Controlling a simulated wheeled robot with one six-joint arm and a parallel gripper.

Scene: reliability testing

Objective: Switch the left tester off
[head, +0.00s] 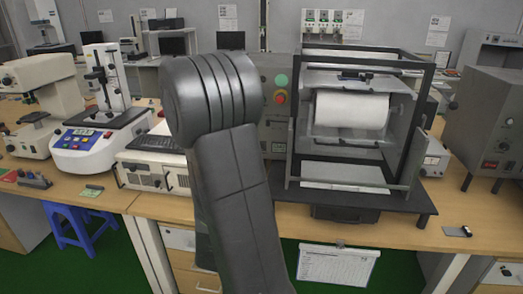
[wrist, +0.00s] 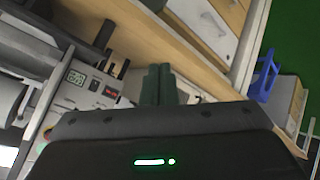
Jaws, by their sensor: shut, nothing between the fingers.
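A grey tester with a white roll in a dark frame (head: 345,111) stands at the middle of the bench. Its control box (head: 275,132) at its left carries a green and a red button and is partly hidden by my arm. In the wrist view, a tilted grey panel (wrist: 66,97) shows a pale display, a small dark switch (wrist: 93,84) and a red lit display (wrist: 111,92). My gripper (wrist: 158,84) has its dark fingers together, right of the panel in the picture; I cannot tell whether they touch anything. The head view hides my gripper behind my arm.
A white tester (head: 95,142) with a blue panel stands on the left bench. A large grey box with a dial (head: 492,118) stands at the right. A keyboard on a white case (head: 157,144) is beside my arm. A blue stool (head: 72,222) is below the left bench.

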